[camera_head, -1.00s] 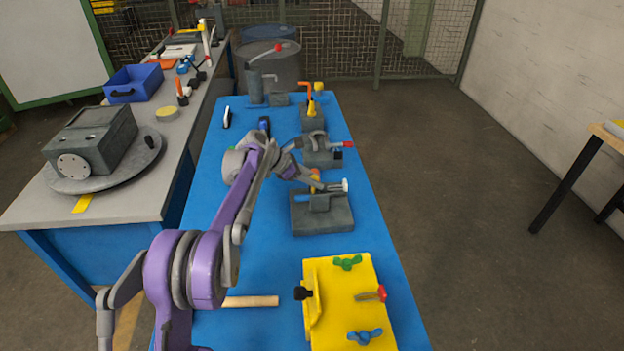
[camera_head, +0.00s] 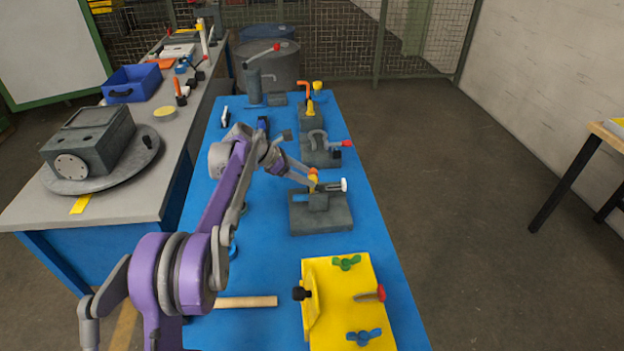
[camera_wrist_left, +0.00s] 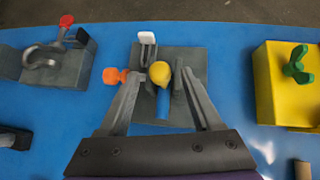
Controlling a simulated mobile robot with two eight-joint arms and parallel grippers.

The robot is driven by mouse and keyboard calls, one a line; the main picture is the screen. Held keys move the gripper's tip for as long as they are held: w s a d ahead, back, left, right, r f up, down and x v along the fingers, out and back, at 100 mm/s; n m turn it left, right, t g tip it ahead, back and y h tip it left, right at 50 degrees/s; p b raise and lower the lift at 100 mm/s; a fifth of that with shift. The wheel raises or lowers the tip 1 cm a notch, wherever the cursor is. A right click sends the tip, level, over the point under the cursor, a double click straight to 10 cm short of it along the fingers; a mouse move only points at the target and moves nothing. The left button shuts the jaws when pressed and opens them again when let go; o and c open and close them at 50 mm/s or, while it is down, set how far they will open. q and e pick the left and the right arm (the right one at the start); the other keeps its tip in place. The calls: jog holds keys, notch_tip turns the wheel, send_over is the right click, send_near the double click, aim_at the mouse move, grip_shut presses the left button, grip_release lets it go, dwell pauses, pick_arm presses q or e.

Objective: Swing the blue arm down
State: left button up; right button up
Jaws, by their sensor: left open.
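A grey clamp block (camera_head: 338,222) stands on the blue table, and its blue arm (camera_head: 301,197) lies low on the left side. In the left wrist view the blue arm (camera_wrist_left: 163,106) extends below a yellow ball knob (camera_wrist_left: 160,74). An orange knob (camera_wrist_left: 112,75) and a white tip (camera_wrist_left: 147,38) are close by. My left gripper (camera_head: 311,183) is at the block; in the left wrist view the gripper (camera_wrist_left: 161,80) is open, with its fingers on either side of the yellow knob. I cannot tell whether they touch it. My right gripper is not in view.
A yellow fixture (camera_head: 325,270) with coloured wing nuts stands nearer me. A grey block with a red-tipped lever (camera_head: 320,155) stands behind the clamp block. A wooden rod (camera_head: 247,302) lies at the front left. The table's right edge is clear.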

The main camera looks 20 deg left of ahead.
pick_arm(q)
jog(key=v, duration=0.7)
jog(key=shift+a, duration=0.1)
